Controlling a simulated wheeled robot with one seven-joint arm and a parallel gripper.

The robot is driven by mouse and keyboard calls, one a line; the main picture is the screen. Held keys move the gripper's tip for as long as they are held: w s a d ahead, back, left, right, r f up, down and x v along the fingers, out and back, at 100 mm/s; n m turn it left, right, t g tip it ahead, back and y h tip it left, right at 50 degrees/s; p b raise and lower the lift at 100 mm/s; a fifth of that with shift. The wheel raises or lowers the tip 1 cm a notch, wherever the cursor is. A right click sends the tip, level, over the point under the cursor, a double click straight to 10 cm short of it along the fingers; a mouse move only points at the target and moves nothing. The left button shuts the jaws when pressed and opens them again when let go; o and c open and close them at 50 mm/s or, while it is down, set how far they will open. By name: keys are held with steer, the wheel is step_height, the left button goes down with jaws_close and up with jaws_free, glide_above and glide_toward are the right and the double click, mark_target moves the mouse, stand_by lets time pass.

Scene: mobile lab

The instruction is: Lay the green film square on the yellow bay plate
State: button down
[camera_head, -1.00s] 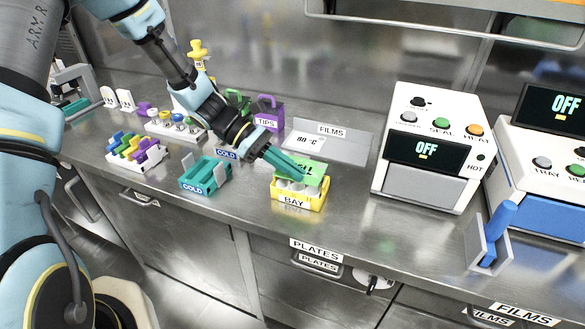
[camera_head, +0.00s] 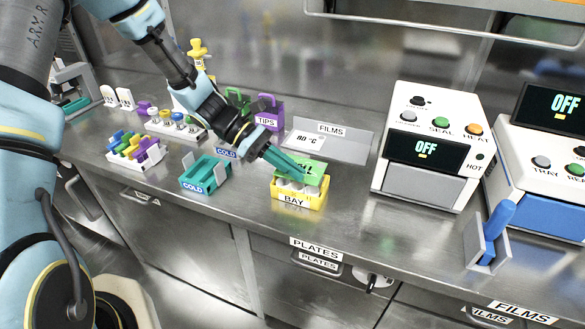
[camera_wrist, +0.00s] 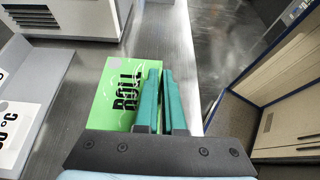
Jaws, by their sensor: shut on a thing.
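In the wrist view the green film (camera_wrist: 110,95), printed ROLL, extends to the left of the teal fingers (camera_wrist: 158,95). The film hides most of the plate's top. White rounded shapes show between film and plate, and I cannot tell whether the film touches the plate.
A teal COLD rack (camera_head: 205,174) stands to the left. The FILMS tray (camera_head: 345,143) with a white 80 °C film lies behind. A white device with an OFF screen (camera_head: 431,148) stands to the right. Bare steel bench lies between plate and device.

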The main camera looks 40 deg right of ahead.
steer(key=shift+f+b, duration=0.75)
steer(key=shift+f, duration=0.85)
steer(key=c, duration=0.9)
jaws_free()
steer(key=shift+c, duration=0.2)
steer(key=b+v, duration=0.2)
steer(key=v, duration=0.8)
steer(key=shift+w+a, duration=0.25)
steer(key=shift+w, duration=0.1)
steer(key=shift+r, duration=0.1)
steer(key=w+a+r+m+t+y, duration=0.1)
steer(key=a+m+t+y, duration=0.2)
steer(key=a, duration=1.3)
steer(key=w+a+r+m+t+y, duration=0.1)
steer(key=a+t, duration=0.7)
steer(key=a, duration=0.8)
steer(key=r+m+y, duration=0.1)
steer(key=m+y, duration=0.1)
steer(key=m, duration=0.1)
steer(key=shift+w+a+m+t, duration=0.2)
steer(key=shift+w+m+t, duration=0.15)
steer(key=shift+m+t, duration=0.05)
